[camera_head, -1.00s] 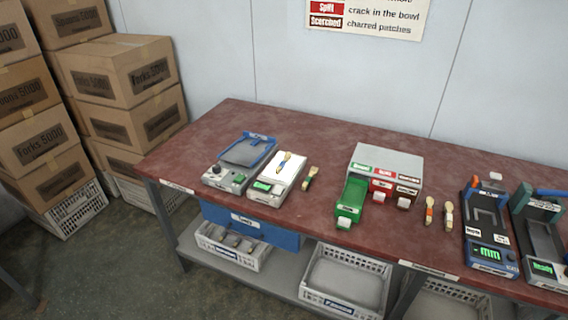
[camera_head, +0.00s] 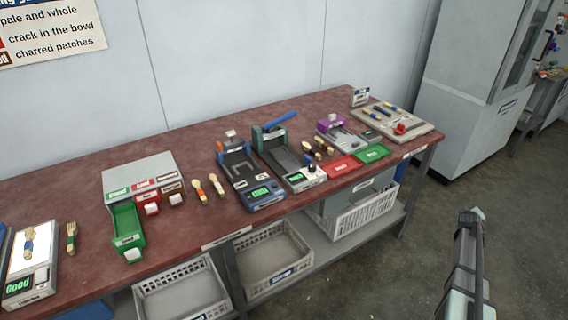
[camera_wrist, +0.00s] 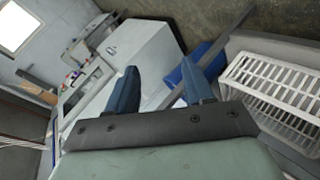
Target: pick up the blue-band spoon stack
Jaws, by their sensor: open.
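A stack of pale wooden spoons with a blue band (camera_head: 28,243) lies on a white-topped scale (camera_head: 18,290) at the far left of the head view. The scale's green display reads "Good". Small pieces with blue parts also lie on the board (camera_head: 422,129) at the table's far right, too small to tell apart. My gripper (camera_wrist: 160,88) is open and empty in the wrist view, its two blue fingers apart. In the head view my arm is at the lower right, off the table's front right side, far from the scale.
Beside the scale lies another spoon bundle (camera_head: 71,238). A grey box with a green chute (camera_head: 127,232), two bundles (camera_head: 207,188) and two press-like devices (camera_head: 247,180) line the red table. Red and green mats (camera_head: 372,153) lie near its right end. White crates (camera_head: 270,265) stand below.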

